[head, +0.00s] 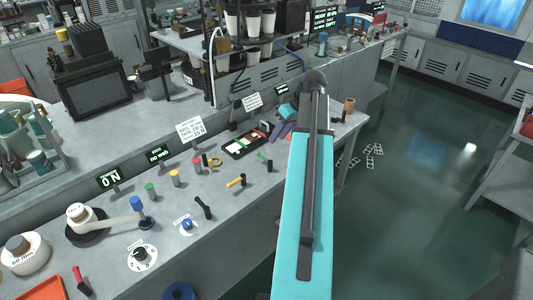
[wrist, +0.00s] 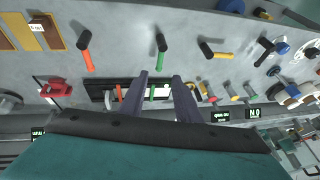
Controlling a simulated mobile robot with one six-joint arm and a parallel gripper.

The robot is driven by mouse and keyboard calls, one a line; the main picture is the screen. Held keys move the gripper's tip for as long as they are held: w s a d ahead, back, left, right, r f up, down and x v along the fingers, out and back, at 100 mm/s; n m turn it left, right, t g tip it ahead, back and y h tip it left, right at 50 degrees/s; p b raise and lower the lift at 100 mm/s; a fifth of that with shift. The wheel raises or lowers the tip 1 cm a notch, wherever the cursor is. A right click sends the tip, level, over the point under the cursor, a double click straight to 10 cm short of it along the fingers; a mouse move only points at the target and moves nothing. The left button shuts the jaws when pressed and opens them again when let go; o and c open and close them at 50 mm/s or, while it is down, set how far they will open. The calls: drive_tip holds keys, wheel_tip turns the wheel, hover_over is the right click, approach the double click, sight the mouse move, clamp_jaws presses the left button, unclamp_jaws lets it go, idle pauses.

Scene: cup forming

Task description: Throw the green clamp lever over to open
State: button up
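The green clamp lever (head: 263,157) stands on the grey bench, left of my arm in the head view. In the wrist view the green lever (wrist: 162,46) has a dark end and a green shaft, just beyond my fingertips. My gripper (wrist: 161,76) has its two dark fingers apart with a gap between them, roughly in line with the lever. No contact with the lever shows. In the head view my gripper (head: 277,134) is above the bench near the lever, partly covered by my arm.
A yellow lever (wrist: 222,55) and an orange lever (wrist: 87,60) flank the green one in the wrist view. A black lever (head: 204,208) stands further left. A dark tray (head: 235,156) with coloured pieces lies behind. Small coloured posts and a yellow ring (head: 215,162) are close by.

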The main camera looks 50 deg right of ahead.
drive_tip(key=shift+p+x, duration=1.65)
drive_tip(key=shift+x, duration=4.25)
clamp_jaws()
